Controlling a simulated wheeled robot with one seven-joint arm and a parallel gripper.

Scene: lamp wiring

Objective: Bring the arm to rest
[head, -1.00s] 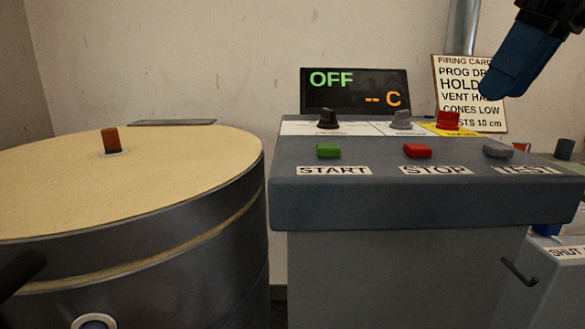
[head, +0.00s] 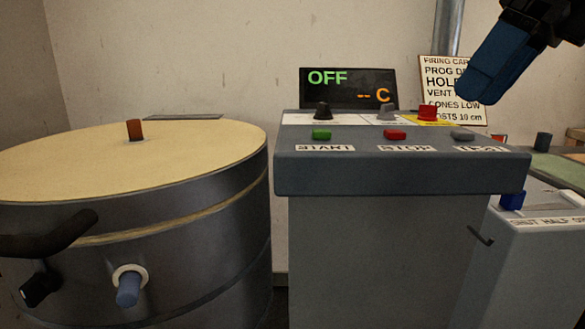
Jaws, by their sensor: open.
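My gripper (head: 482,78) shows at the upper right of the head view, with blue fingers pointing down and left. It is open, with nothing seen between the fingers, which overlap from this side. It is in the air in front of the firing card (head: 440,75) and hides part of its right side. Below it is the grey control console (head: 400,175), apart from the fingers. The console carries a green START button (head: 321,134), a red STOP button (head: 395,134) and a grey TEST button (head: 462,136).
A round kiln (head: 140,215) with a cream lid stands at the left, with a dark handle (head: 45,238) and a blue-grey plug (head: 128,288). The display (head: 348,88) reads OFF. A grey box with a blue switch (head: 512,200) stands at the lower right.

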